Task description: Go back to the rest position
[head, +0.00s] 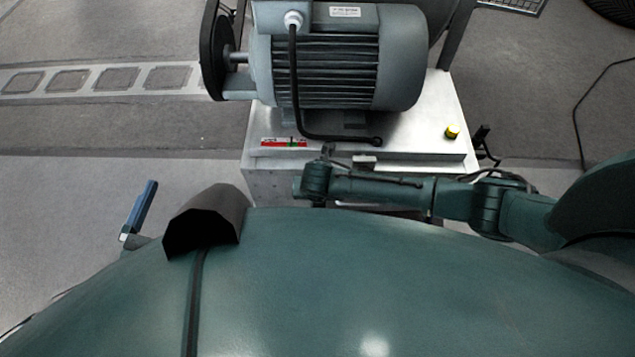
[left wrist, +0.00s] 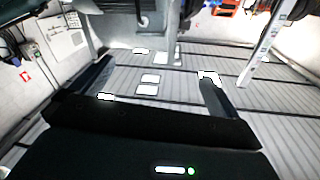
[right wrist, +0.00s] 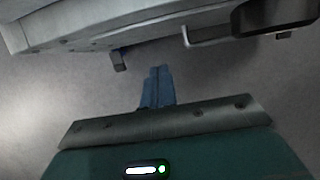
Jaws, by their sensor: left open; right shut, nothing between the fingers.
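My left gripper (head: 140,207) shows at the left of the head view as a blue finger beside my body, over bare floor. In the left wrist view its two dark fingers (left wrist: 155,85) stand wide apart with nothing between them. My right arm comes in from the right of the head view and lies across the front of the metal machine base (head: 420,135). Its fingers are not clearly seen there. In the right wrist view the blue fingers of my right gripper (right wrist: 157,88) are together and empty, close to a grey rounded edge (right wrist: 110,25).
A grey finned motor (head: 335,60) with a black cable stands on the base, with a yellow-black knob (head: 451,131) at its right. A dark handle (right wrist: 275,15) is near the right gripper. A black cable (head: 577,110) lies at right.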

